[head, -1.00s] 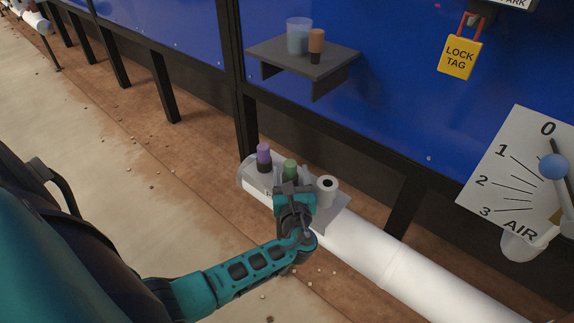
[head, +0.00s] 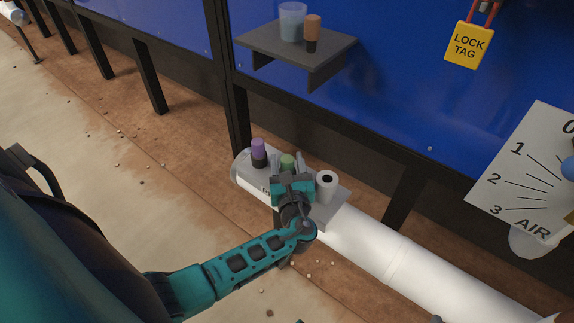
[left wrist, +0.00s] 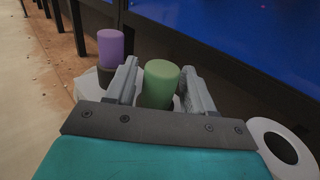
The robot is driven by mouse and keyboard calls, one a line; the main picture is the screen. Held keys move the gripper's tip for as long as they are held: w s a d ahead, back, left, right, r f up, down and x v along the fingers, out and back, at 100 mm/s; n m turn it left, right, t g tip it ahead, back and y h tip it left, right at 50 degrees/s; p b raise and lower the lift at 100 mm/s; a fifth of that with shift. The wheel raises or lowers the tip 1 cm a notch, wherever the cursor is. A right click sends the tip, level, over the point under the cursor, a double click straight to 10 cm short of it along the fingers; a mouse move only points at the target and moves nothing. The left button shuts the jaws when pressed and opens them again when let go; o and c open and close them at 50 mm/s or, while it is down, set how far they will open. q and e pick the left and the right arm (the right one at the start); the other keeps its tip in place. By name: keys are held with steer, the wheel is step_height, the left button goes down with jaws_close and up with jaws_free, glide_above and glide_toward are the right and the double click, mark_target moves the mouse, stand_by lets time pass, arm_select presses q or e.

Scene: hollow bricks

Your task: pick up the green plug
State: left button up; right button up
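The green plug (head: 288,161) stands upright on a small grey tray (head: 328,214) on top of a white pipe. In the left wrist view the green plug (left wrist: 161,83) is between the two grey fingers of my left gripper (left wrist: 160,85). The fingers are apart, with a gap visible on the plug's left side; contact on the right is hard to tell. In the head view my left gripper (head: 289,172) hides the plug's lower part. My right gripper is not in view.
A purple plug (head: 258,150) stands left of the green one, and a white hollow cylinder (head: 326,187) stands right of it. A grey shelf (head: 290,50) with a cup (head: 292,22) and an orange plug (head: 312,30) hangs on the blue wall above.

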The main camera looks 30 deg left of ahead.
arm_select(q)
steer(key=c, duration=0.8)
